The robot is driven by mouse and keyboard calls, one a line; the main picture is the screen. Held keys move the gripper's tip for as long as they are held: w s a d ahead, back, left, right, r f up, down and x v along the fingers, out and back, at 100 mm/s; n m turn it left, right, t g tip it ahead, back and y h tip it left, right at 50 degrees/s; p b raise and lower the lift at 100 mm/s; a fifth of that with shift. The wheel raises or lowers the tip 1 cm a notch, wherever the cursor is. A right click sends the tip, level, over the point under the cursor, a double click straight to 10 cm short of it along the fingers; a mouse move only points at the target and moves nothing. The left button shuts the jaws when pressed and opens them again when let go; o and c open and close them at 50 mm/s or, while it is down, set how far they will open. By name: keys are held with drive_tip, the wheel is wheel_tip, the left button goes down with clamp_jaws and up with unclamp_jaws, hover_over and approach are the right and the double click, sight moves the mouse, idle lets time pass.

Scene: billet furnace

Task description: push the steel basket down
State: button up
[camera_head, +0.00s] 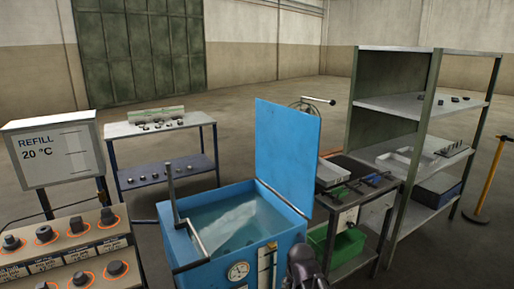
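A blue quench tank (215,272) stands in the middle with its blue lid (286,145) raised. Clear bluish water fills it. A pale, sloped shape under the water may be the steel basket, but I cannot make out its outline. A grey bent bar with an upright end (172,195) stands at the tank's left rim; whether it belongs to the basket is unclear. A dark part of my arm or gripper (303,262) shows at the bottom edge, right of the tank's front. Its fingers cannot be made out, and it appears apart from the water.
A low shelf table (165,170) is behind. A cart with a green bin (345,245) and a metal shelf unit (400,104) stand right. Floor behind is open.

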drive_tip(key=s+d+r+n+g+p, duration=0.2)
drive_tip(key=s+d+r+g+p, duration=0.1)
drive_tip(key=s+d, duration=0.3)
drive_tip(key=shift+s+r, duration=0.2)
drive_tip(key=shift+s, duration=0.5)
